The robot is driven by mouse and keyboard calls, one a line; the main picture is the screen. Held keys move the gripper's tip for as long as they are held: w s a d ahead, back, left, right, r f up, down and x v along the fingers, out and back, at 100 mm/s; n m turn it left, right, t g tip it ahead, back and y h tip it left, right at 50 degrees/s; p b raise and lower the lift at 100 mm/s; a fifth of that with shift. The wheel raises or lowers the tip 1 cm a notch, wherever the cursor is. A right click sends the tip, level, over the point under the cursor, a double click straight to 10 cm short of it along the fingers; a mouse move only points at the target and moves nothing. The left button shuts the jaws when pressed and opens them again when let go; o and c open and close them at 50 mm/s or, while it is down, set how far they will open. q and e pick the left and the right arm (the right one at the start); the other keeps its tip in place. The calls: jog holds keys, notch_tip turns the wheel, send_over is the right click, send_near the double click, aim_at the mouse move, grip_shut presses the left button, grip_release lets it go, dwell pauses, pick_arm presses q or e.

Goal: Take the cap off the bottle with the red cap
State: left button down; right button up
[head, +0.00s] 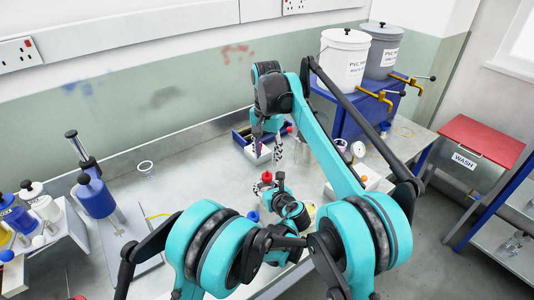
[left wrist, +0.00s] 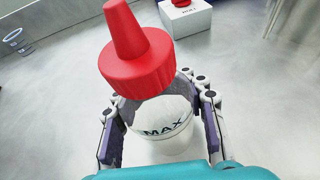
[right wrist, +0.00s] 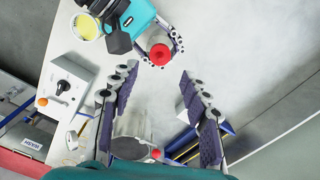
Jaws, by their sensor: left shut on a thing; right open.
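The bottle (left wrist: 160,128) is pale, marked MAX, with a red nozzle cap (left wrist: 137,62) seated on top. My left gripper (left wrist: 158,105) is shut around the bottle's body, below the cap. In the head view the red cap (head: 266,177) shows just above my left gripper (head: 272,189). My right gripper (head: 267,150) is open and empty, behind and above the cap. In the right wrist view the red cap (right wrist: 160,55) lies beyond the open fingertips (right wrist: 159,73), apart from them. Whether the bottle touches the bench cannot be told.
A blue bin (head: 243,139) stands behind my right gripper. White (head: 343,60) and grey (head: 381,55) PVC buckets stand back right. The bench between cup and bottle is clear.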

aim_at(267, 172)
jog(key=m, duration=0.7)
jog(key=shift+m, duration=0.3)
jog(key=m, duration=0.6)
jog(key=shift+f, duration=4)
